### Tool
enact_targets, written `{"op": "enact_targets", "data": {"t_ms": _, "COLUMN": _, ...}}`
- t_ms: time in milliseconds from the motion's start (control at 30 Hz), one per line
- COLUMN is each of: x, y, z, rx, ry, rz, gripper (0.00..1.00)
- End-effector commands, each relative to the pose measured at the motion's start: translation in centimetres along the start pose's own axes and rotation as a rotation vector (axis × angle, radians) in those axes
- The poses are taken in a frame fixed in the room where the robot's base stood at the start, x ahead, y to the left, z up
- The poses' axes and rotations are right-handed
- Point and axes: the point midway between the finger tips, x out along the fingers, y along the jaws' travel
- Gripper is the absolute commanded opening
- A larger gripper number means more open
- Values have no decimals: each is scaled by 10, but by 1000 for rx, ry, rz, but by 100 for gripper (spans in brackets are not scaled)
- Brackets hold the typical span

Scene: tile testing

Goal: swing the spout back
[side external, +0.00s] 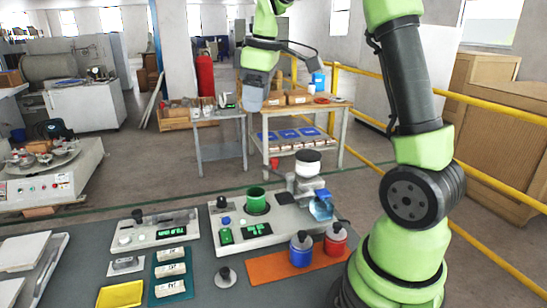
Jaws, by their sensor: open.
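A grey bench machine (262,235) stands on the dark table. It carries a green cup (257,201) and, to its right, a grey head with a white, dark-topped round part (308,166). A grey arm-like piece (281,177) sticks out from this head to the left, above and right of the cup; I cannot tell for certain that it is the spout. A clear blue piece (321,207) sits at the machine's right end. My gripper (253,104) hangs high above the machine, well clear of it. It is open, its fingers small and hard to make out.
Blue (301,249) and red (335,239) containers stand on an orange mat (267,268) in front. A smaller machine (156,230), a teal tray (158,292) with white pieces, a yellow tray (120,295) and a grey knobbed piece (225,277) lie left.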

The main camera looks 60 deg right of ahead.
Motion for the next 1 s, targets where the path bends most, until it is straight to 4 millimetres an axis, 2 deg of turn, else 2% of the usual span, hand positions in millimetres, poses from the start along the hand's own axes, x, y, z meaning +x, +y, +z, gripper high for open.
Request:
{"op": "enact_targets", "data": {"t_ms": 33, "x": 16, "y": 21, "z": 2, "rx": -36, "ry": -39, "rz": -15, "gripper": 51}}
{"op": "enact_targets", "data": {"t_ms": 133, "x": 42, "y": 54, "z": 11, "rx": -128, "ry": -96, "rz": -45, "gripper": 51}}
{"op": "enact_targets", "data": {"t_ms": 200, "x": 58, "y": 71, "z": 18, "rx": -180, "ry": -125, "rz": -67, "gripper": 51}}
{"op": "enact_targets", "data": {"t_ms": 333, "x": 77, "y": 91, "z": 30, "rx": -243, "ry": -155, "rz": -97, "gripper": 51}}
{"op": "enact_targets", "data": {"t_ms": 567, "x": 96, "y": 96, "z": 37, "rx": -275, "ry": -167, "rz": -114, "gripper": 51}}
{"op": "enact_targets", "data": {"t_ms": 1000, "x": 169, "y": 89, "z": 49, "rx": -274, "ry": -164, "rz": -112, "gripper": 51}}
